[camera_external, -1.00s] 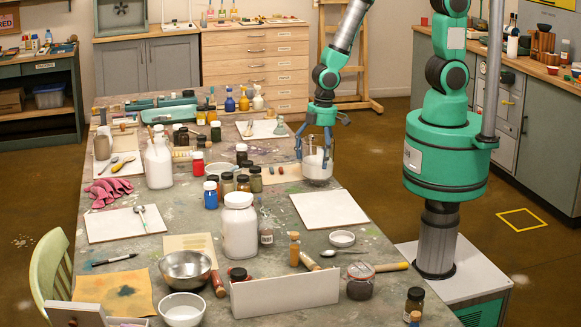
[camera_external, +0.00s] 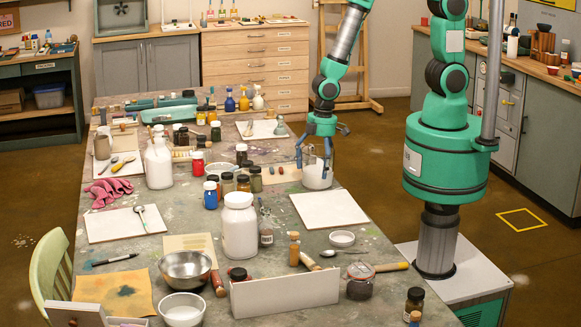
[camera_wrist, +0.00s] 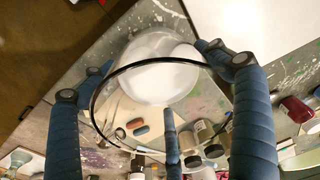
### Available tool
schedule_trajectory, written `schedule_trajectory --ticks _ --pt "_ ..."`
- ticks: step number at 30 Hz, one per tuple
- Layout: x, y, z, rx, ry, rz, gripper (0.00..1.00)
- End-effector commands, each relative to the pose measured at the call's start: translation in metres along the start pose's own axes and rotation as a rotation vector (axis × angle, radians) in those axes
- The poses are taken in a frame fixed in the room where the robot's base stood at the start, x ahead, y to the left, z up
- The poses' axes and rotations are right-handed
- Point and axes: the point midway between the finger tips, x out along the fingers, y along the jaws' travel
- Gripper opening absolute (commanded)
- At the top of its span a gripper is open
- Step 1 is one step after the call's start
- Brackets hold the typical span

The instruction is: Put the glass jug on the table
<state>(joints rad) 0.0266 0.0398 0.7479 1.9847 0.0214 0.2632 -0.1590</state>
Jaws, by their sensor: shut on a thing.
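The glass jug (camera_external: 318,178) is clear with white contents. It is upright at the table's right side, beyond the white board. It also shows in the wrist view (camera_wrist: 160,75), with a dark ring across its near side. My gripper (camera_external: 313,163) comes down from above with its blue fingers around the jug, shut on it. In the wrist view my gripper (camera_wrist: 155,82) has fingers left, right and below the jug. The jug's base is at or very near the table (camera_external: 350,235); I cannot tell whether it touches.
A white board (camera_external: 329,208) lies in front of the jug. A large white jar (camera_external: 239,228) stands nearer. The table's right edge is close to the jug.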

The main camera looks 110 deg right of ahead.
Motion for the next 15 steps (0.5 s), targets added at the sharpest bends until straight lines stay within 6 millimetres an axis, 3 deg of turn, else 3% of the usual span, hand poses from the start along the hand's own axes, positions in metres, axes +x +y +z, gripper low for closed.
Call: schedule_trajectory --ticks 1,2,3,15 --pt "0.0010 0.0001 -0.0008 0.000 0.002 0.000 0.31" --pt "0.0015 0.0000 0.0003 0.000 0.000 0.000 0.92" --pt "0.0012 0.0000 0.0003 0.000 0.000 0.000 1.00" --pt "-0.0006 0.0000 0.0000 0.000 0.000 0.000 1.00"
